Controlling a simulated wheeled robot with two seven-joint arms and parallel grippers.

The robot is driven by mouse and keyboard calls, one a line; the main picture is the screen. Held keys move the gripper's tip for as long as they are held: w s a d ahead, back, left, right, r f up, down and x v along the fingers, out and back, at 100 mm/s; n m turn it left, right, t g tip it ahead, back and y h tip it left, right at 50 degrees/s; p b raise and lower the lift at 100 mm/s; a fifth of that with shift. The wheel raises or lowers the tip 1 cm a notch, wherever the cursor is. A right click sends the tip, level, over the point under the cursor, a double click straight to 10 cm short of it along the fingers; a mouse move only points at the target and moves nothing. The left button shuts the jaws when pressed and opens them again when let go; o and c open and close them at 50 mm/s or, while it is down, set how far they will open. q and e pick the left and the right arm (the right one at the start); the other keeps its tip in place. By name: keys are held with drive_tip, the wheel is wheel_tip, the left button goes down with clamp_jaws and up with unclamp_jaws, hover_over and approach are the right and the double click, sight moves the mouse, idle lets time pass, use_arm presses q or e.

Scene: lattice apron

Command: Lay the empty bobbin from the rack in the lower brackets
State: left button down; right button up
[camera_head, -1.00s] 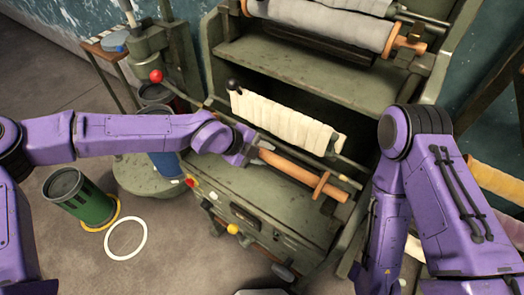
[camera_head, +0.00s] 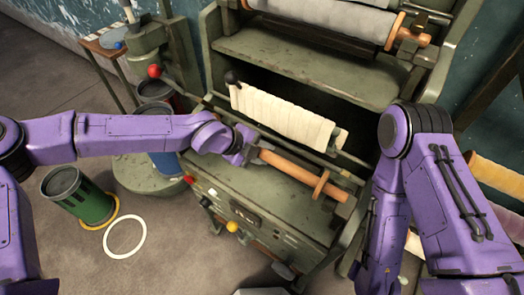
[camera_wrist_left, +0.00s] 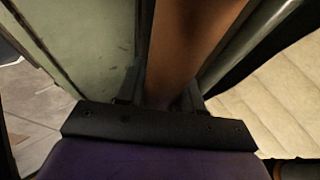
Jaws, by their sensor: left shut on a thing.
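The empty bobbin (camera_head: 290,167) is an orange-brown wooden rod with a disc flange near its right end. It lies slantwise over the front top of the green machine (camera_head: 232,180). My left gripper (camera_head: 250,156) is shut on its left end; the brown rod (camera_wrist_left: 190,40) also shows between the dark fingers in the left wrist view. The bobbin's right end is close to the machine's right side frame (camera_head: 352,222). I cannot tell whether it touches the lower brackets, which I cannot make out clearly. My right arm (camera_head: 440,190) hangs at the right; its gripper is out of view.
A cream cloth roll (camera_head: 285,115) lies just behind the bobbin, beside a metal bar. A grey cloth roll (camera_head: 330,20) is above. A red-knobbed lever (camera_head: 154,71) stands at left. A green bin (camera_head: 78,197) and a white ring (camera_head: 125,238) are on the floor.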

use_arm(q)
drive_tip(key=shift+f, duration=0.25)
drive_tip(key=shift+f+b, duration=0.15)
drive_tip(key=shift+b, duration=0.15)
drive_tip(key=c, duration=0.6)
unclamp_jaws()
drive_tip(key=shift+c, duration=0.2)
drive_tip(key=shift+a+r, duration=0.3)
drive_tip(key=shift+a, duration=0.05)
drive_tip(key=b+v, duration=0.1)
drive_tip(key=v, duration=0.8)
drive_tip(key=shift+s+a+r, duration=0.2)
drive_tip(key=shift+s+r, duration=0.05)
drive_tip(key=shift+r, duration=0.05)
drive_tip(key=shift+a+f, duration=0.1)
